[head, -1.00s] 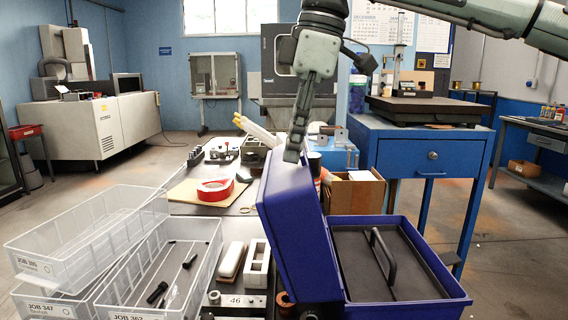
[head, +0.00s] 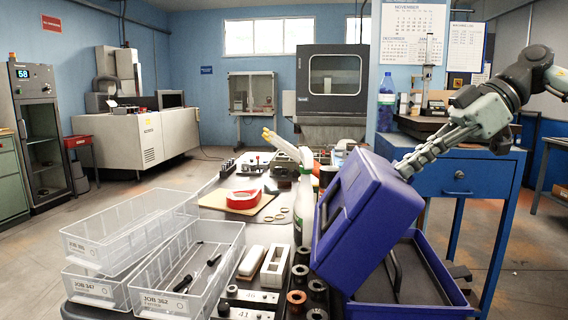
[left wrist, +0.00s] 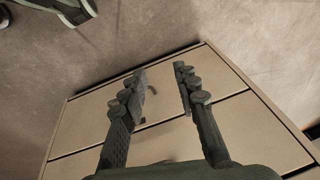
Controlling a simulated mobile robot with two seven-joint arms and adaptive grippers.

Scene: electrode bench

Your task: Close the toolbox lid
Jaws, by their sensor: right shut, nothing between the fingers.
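The blue toolbox stands at the lower right of the head view. Its lid (head: 375,222) is partly open and leans to the right over the open base (head: 437,272). A dark tray with a handle (head: 396,272) shows inside the base under the lid. My right gripper (head: 403,170) is shut and empty, with its fingertips at the lid's upper right edge; I cannot tell whether they touch it. My left gripper (left wrist: 158,82) shows only in the left wrist view, open and empty, above a beige drawer front (left wrist: 165,125).
Clear plastic bins (head: 190,270) stand at the left of the bench. A white bottle (head: 304,205) stands close to the lid's left, with dark ring parts (head: 297,297) near the toolbox. A red tape roll (head: 244,199) lies farther back. A blue cabinet (head: 470,178) is behind the toolbox.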

